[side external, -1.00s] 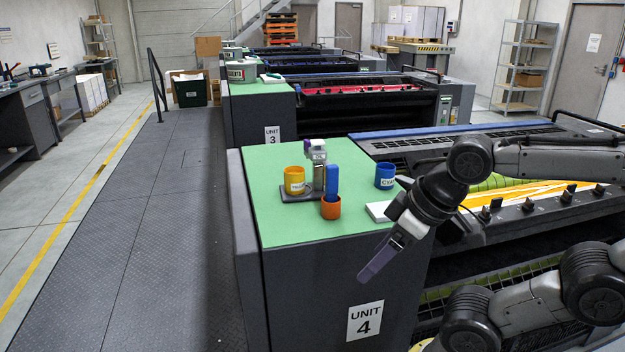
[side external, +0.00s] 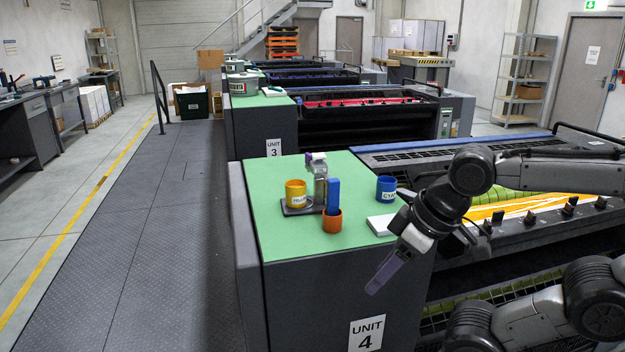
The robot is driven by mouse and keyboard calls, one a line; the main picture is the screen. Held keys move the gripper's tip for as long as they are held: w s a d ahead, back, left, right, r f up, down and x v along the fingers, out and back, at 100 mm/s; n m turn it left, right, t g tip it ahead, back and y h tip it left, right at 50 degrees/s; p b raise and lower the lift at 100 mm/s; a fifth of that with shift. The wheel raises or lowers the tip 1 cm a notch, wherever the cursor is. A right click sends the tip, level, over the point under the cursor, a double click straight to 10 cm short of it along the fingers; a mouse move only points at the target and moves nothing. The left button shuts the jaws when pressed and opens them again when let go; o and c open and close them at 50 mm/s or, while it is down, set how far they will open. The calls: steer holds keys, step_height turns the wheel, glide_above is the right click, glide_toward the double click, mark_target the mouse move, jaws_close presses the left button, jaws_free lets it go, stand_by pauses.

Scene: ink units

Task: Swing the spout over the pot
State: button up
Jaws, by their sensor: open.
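A small grey dispenser (side external: 320,186) stands upright on the green top of the unit 4 cabinet, on a dark base plate (side external: 292,210). Its head, apparently with the spout (side external: 317,158), is at the top; which way the spout points is too small to tell. A yellow labelled pot (side external: 296,194) sits on the plate, left of the column. An orange pot (side external: 332,223) stands in front, with an upright blue bar (side external: 333,196) rising from or just behind it.
A blue pot labelled CYAN (side external: 386,191) and a white block (side external: 382,225) sit on the cabinet's right side, near my arm. The green top (side external: 275,185) is clear on the left and at the front. The press bed (side external: 515,213) lies right.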

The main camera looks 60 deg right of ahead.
steer(key=shift+m+t, duration=0.4)
steer(key=shift+m, duration=0.1)
steer(key=w+r, duration=0.2)
steer(key=r, duration=0.2)
steer(key=w+d+r, duration=0.1)
steer(key=w+r, duration=0.1)
steer(key=r, duration=0.3)
steer(key=w+r, duration=0.3)
steer(key=r, duration=0.1)
steer(key=shift+d+r, duration=0.2)
steer(key=shift+d, duration=0.15)
steer(key=shift+c, duration=0.2)
steer(key=w+d+r+m+h, duration=0.1)
steer(key=w+d+r+m, duration=0.1)
steer(key=w+d+r, duration=0.5)
steer(key=w+d+r+m+h, duration=0.1)
steer(key=w+d+r, duration=0.2)
steer(key=w+d, duration=0.35)
steer(key=m+g, duration=0.2)
steer(key=m, duration=0.1)
glide_above(309, 154)
steer(key=s+a, duration=0.3)
steer(key=s, duration=0.2)
step_height(309, 154, down, 7)
steer(key=x, duration=1.3)
steer(key=shift+w+d, duration=0.15)
steer(key=shift+d, duration=0.2)
jaws_close()
steer(key=shift+h, duration=0.3)
